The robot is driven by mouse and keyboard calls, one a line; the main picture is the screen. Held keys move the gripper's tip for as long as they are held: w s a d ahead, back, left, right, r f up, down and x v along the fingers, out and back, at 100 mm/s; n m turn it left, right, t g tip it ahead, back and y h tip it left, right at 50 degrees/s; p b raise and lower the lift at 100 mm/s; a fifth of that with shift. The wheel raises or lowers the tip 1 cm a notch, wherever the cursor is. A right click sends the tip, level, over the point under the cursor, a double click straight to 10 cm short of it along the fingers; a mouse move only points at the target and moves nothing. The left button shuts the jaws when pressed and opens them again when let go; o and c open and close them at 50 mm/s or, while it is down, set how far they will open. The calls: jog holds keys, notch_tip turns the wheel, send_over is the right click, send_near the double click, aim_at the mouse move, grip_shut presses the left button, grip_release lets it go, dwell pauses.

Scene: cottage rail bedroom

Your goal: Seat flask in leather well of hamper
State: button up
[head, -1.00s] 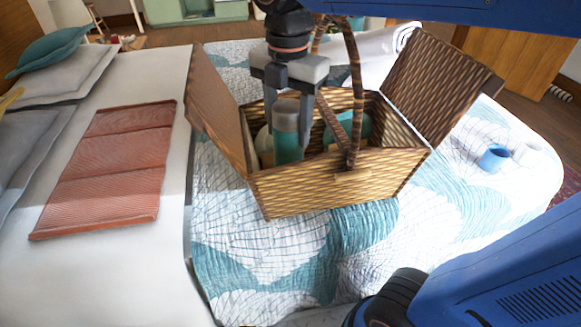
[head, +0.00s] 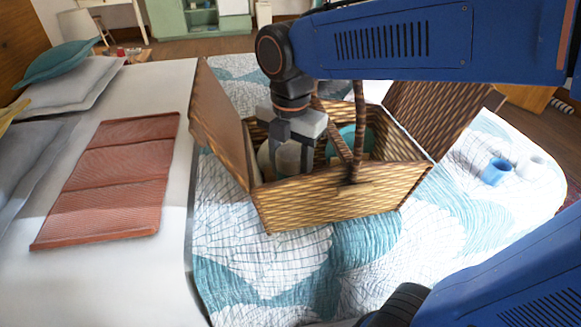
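The wicker hamper (head: 330,205) stands open on the quilt, with one lid raised at the left and one at the right. The flask (head: 288,158) is upright inside its left part, with only its grey upper end showing. My gripper (head: 291,154) points down into the hamper, its fingers on either side of the flask and apparently shut on it. The front wall hides the flask's lower body and the leather well, so I cannot tell whether the flask is in the well.
The hamper's handle (head: 359,120) stands up just right of my gripper. A teal round item (head: 347,138) and a pale round item (head: 264,155) are inside the hamper. A blue mug (head: 495,172) and a white cup (head: 531,166) stand at the right. A folded red blanket (head: 115,180) lies left.

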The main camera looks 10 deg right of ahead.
jog(key=shift+f, duration=0.15)
jog(key=o, duration=1.4)
notch_tip(320, 180, up, 12)
jog(key=shift+r, duration=0.15)
notch_tip(320, 180, down, 12)
jog(key=shift+f, duration=0.2)
jog(key=shift+r, duration=0.9)
jog(key=shift+f, duration=0.1)
